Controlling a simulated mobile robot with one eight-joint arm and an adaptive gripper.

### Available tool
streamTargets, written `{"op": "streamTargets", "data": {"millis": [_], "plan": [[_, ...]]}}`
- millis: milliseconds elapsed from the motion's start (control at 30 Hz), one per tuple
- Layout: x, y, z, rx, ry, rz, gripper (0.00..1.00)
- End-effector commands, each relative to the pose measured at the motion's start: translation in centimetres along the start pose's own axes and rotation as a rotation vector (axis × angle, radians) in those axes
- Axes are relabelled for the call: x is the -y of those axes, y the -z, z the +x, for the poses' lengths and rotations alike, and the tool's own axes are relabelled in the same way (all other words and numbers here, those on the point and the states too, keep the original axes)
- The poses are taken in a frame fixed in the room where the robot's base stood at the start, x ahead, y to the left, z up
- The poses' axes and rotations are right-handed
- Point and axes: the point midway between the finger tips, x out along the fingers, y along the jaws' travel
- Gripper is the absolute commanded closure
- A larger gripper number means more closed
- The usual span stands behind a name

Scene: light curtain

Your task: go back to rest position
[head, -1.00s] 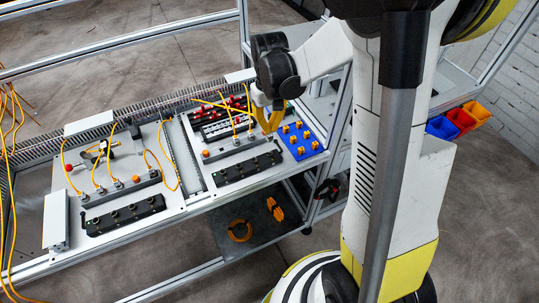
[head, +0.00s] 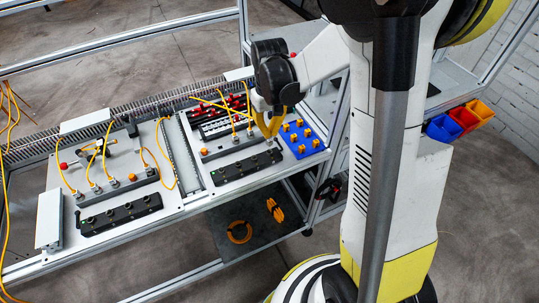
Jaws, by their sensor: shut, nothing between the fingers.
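My gripper (head: 270,133) shows in the head view at the end of my arm, with yellow-orange fingers pointing down. It is shut and empty, over the right part of the workbench. It is close to the right black connector block (head: 245,167) and the blue tray (head: 303,140) with small orange pieces. Whether the fingertips touch anything below is too small to tell. Part of the bench behind the gripper is hidden.
Yellow cables (head: 100,150) rise from both boards on the bench. A second black block (head: 120,213) is at the left. Blue, red and orange bins (head: 463,118) hang at the right. An orange ring (head: 239,232) lies on the lower shelf. Frame posts stand beside my arm.

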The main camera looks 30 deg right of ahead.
Motion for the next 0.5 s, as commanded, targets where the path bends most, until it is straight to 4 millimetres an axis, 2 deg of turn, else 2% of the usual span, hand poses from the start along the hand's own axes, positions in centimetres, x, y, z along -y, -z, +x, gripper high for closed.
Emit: {"op": "streamTargets", "data": {"millis": [300,500], "plan": [[0.0,0.0,1.6,0.0,0.0,0.0,1.0],[0.0,0.0,1.8,0.0,0.0,0.0,1.0]]}}
